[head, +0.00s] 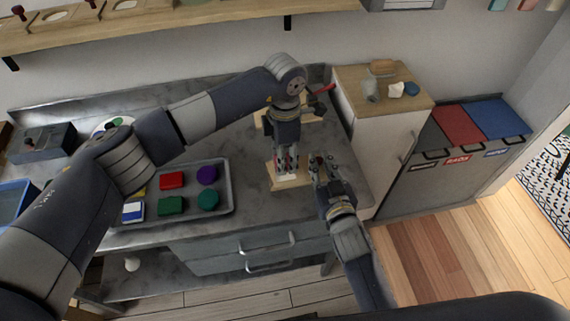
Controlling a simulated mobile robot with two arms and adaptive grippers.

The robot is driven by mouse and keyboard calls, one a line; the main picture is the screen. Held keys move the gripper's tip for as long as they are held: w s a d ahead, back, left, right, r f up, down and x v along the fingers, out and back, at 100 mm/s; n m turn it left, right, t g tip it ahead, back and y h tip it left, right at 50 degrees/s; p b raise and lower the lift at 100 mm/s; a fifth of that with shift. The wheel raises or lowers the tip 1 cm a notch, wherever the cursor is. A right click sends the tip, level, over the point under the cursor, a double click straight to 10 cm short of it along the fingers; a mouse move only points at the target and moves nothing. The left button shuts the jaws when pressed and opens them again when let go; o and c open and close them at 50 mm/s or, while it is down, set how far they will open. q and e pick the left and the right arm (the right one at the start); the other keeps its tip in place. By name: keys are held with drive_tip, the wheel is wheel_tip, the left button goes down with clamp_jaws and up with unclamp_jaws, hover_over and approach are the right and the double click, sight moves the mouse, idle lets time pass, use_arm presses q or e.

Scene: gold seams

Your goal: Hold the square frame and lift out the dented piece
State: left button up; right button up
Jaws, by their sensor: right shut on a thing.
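The square frame (293,183) is light wood and lies on the grey counter near its front edge. My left gripper (287,172) points down over the frame, its fingertips at the frame's opening. Whether it is open or shut is too small to tell. My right gripper (318,162) is beside the frame's right side and shut on it; the contact itself is partly hidden by the fingers. The dented piece cannot be made out; my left gripper covers the middle of the frame.
A metal tray (226,212) with several coloured pieces lies left of the frame. Another wooden piece (262,126) lies behind my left gripper, near a red-handled thing (322,89). A wood-topped cabinet (345,82) stands at right. My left arm spans above the counter.

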use_arm(q)
wheel_tip(320, 180, up, 12)
drive_tip(key=shift+f, duration=0.15)
idle(0.9)
idle(0.3)
use_arm(e)
drive_tip(key=o, duration=0.9)
drive_tip(key=shift+s, duration=0.1)
drive_tip(key=v, duration=1.2)
drive_tip(key=shift+f, duration=0.15)
use_arm(q)
drive_tip(key=shift+s+f, duration=0.1)
drive_tip(key=shift+s, duration=0.05)
use_arm(e)
drive_tip(key=shift+s, duration=0.1)
